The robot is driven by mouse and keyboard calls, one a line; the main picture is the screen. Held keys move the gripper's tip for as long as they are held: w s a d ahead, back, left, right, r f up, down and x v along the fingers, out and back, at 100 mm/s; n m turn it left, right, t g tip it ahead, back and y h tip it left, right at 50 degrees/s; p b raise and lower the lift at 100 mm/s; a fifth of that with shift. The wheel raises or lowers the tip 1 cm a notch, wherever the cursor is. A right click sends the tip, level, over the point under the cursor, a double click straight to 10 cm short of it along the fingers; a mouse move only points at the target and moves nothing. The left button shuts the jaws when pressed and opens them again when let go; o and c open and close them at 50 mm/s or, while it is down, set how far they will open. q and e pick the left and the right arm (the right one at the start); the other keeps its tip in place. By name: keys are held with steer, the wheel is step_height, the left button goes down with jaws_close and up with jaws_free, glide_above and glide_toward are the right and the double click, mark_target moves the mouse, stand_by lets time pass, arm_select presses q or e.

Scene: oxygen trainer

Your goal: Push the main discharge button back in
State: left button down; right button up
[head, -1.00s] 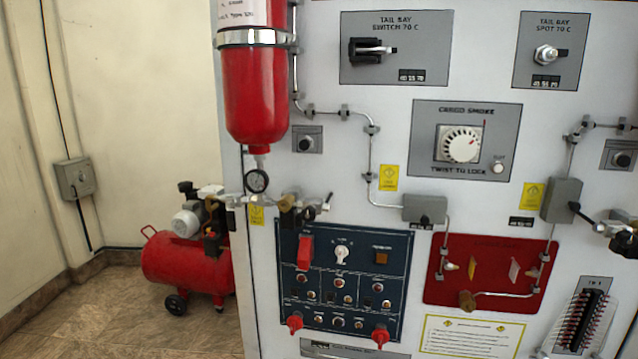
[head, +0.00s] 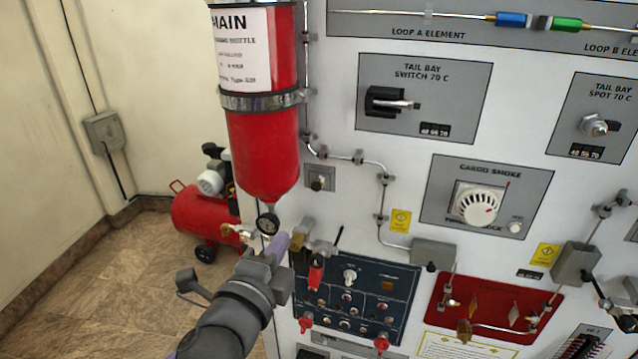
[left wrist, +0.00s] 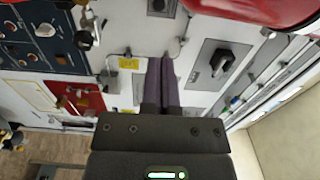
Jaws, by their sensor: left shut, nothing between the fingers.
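A small dark round button on a grey plate (head: 318,180) sits on the white panel, right of the red bottle's lower end. No readable label shows by it, so I cannot tell for sure that it is the main discharge button. My left gripper (head: 279,241) is shut and empty, with purple fingers pointing up, below and left of that plate and apart from it. In the left wrist view the shut fingers (left wrist: 162,62) point at the panel, and a grey plate (left wrist: 161,6) shows at the top edge. My right gripper is not in view.
The red bottle (head: 262,150) with its gauge (head: 268,223) hangs just above my left gripper. Valve fittings and a dark blue control panel (head: 395,275) lie to its right. Thin pipes run along the panel. A red compressor (head: 195,213) stands on the floor behind.

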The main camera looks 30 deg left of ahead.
arm_select(q)
steer(key=p, duration=0.2)
glide_toward(316, 185)
steer(key=x, duration=0.7)
steer(key=shift+w+f, duration=0.2)
steer(key=shift+f, duration=0.1)
steer(key=shift+w+a+r+p, duration=0.15)
steer(key=shift+w+p, duration=0.2)
steer(key=shift+w, duration=0.2)
steer(key=shift+r, duration=0.2)
